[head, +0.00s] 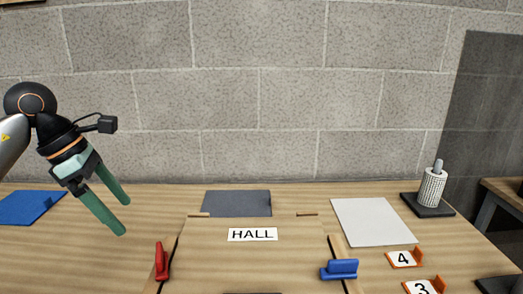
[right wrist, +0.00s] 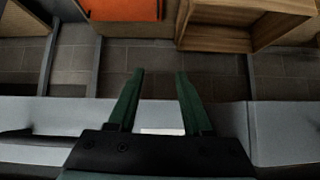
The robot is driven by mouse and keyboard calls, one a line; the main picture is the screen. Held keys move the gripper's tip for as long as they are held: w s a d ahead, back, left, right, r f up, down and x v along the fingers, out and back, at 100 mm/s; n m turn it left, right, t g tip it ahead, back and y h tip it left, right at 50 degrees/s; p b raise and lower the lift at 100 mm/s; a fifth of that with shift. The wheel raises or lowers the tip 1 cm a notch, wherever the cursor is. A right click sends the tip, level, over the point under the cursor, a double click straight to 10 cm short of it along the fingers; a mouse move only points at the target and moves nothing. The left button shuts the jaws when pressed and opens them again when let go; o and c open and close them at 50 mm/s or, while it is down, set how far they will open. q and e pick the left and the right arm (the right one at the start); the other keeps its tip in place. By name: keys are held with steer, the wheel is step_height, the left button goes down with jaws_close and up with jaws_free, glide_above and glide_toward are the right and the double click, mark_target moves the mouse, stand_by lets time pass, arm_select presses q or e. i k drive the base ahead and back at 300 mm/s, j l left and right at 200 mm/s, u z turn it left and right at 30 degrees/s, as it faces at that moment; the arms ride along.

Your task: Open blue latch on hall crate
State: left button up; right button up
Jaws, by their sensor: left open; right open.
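The hall crate (head: 254,258) stands at the bottom centre of the head view, a wooden box with a white HALL label on its top. A blue latch (head: 339,269) sits at its right edge. A red latch (head: 162,262) sits at its left edge. The crate's lower part is cut off by the frame. My left gripper (head: 119,216) is open and empty, above the table to the left of the crate, apart from both latches. My right gripper (right wrist: 155,75) shows only in the right wrist view, open and empty, with floor below its fingers.
A grey panel (head: 237,204) lies behind the crate and a white sheet (head: 373,222) to its right. Number cards 4 (head: 404,258) and 3 (head: 424,287) stand right of the blue latch. A white cylinder (head: 432,187) stands at back right. A blue mat (head: 27,207) lies at left.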

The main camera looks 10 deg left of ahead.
mark_target(345, 269)
steer(key=k, duration=1)
